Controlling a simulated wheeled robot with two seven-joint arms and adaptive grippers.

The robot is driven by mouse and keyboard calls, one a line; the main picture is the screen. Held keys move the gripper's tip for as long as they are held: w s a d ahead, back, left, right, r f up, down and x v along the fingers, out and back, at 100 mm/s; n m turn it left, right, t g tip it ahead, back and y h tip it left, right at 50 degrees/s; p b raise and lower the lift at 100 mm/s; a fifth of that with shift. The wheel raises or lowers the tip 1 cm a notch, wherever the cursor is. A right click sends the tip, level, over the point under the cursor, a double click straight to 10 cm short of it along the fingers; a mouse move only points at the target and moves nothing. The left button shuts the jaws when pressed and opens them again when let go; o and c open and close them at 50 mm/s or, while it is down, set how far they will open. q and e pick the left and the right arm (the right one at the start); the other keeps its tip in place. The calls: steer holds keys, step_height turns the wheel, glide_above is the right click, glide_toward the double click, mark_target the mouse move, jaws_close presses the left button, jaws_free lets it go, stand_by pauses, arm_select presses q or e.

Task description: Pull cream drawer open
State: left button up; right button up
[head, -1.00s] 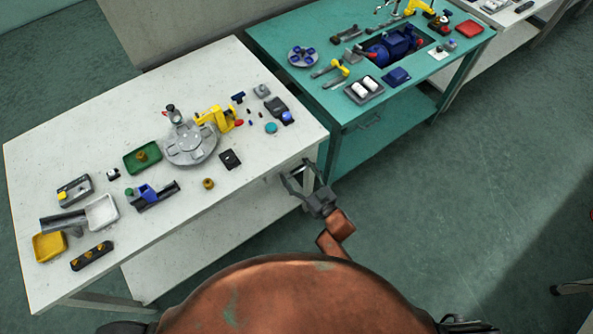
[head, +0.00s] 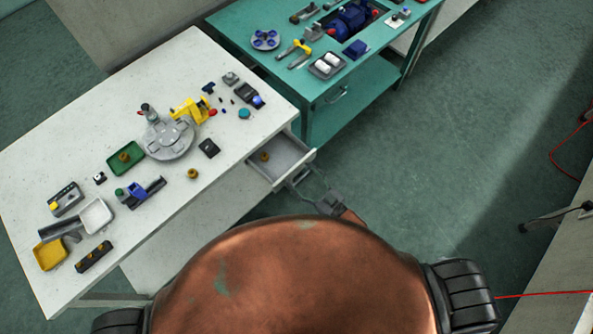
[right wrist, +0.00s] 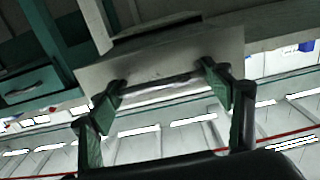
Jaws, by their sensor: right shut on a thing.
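The cream drawer (head: 279,157) stands pulled out from the front edge of the cream table, with its inside showing and a small brass-coloured part (head: 264,156) in it. My right gripper (head: 300,178) is at the drawer's front and shut on its handle. In the right wrist view, the drawer front (right wrist: 175,58) fills the upper middle, and the handle bar (right wrist: 165,88) runs between the two fingers of my right gripper (right wrist: 168,90). My left gripper is not in view.
The cream table (head: 130,245) carries a round grey fixture (head: 170,138), a green tray (head: 118,165) and several small parts. A teal bench (head: 262,80) stands behind it to the right. The floor right of the drawer is clear; a red cable (head: 545,294) lies farther right.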

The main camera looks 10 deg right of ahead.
steer(key=shift+s, duration=0.1)
steer(key=o, duration=1.7)
steer(key=v, duration=1.2)
